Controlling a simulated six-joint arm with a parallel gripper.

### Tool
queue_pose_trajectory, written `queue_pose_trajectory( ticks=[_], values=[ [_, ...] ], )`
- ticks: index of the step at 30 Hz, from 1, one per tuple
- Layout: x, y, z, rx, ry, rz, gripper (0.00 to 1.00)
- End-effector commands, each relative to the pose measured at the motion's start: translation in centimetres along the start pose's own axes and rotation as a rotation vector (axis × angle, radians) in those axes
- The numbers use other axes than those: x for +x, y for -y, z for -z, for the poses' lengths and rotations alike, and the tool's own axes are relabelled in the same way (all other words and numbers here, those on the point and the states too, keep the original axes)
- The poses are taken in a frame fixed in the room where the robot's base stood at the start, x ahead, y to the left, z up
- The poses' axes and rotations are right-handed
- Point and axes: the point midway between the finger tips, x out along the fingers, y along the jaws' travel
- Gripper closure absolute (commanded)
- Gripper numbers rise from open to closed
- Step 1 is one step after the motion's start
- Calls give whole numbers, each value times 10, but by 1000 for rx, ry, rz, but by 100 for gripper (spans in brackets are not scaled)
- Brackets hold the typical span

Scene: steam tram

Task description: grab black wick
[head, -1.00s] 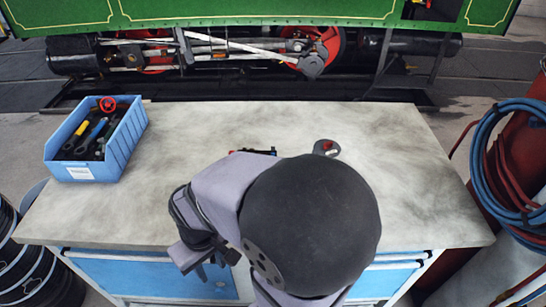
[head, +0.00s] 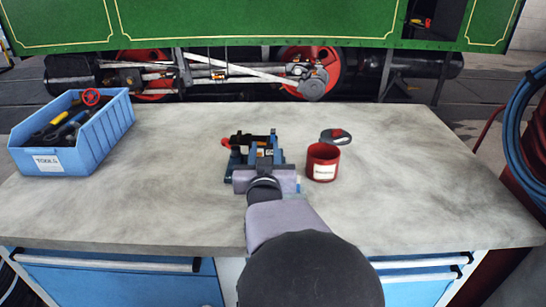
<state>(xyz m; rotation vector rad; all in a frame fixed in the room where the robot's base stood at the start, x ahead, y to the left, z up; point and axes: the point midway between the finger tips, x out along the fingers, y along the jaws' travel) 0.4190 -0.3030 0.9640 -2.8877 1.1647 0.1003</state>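I cannot pick out the black wick for certain. My gripper (head: 262,165) reaches forward over the middle of the worktop. It is seen from behind, so its fingertips and anything between them are hidden or too small to tell. Just beyond and around it is a dark and blue device (head: 238,158) with a black bar across its top and a red knob at its left end. I cannot tell whether my gripper touches it. A red labelled tin (head: 322,163) stands upright to the right of my gripper. A dark round piece with a red part (head: 335,136) lies behind the tin.
A blue tool bin (head: 88,150) with dark tools and a red ring-shaped part stands at the worktop's left. The grey worktop (head: 420,170) is clear on the right. Blue and red hoses hang beyond its right edge. A green steam tram (head: 200,22) stands behind.

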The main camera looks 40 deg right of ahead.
Motion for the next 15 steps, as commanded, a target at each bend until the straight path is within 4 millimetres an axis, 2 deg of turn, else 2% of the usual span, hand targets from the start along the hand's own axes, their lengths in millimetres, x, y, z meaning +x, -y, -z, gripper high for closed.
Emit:
queue_pose_trajectory(
  ticks=[1, 5, 15],
  values=[
    [1, -8, -1, 1, -27, -19, 68],
    [1, -16, 6, 1, -64, -42, 68],
    [6, -18, 12, 0, -68, -48, 68]
  ],
)
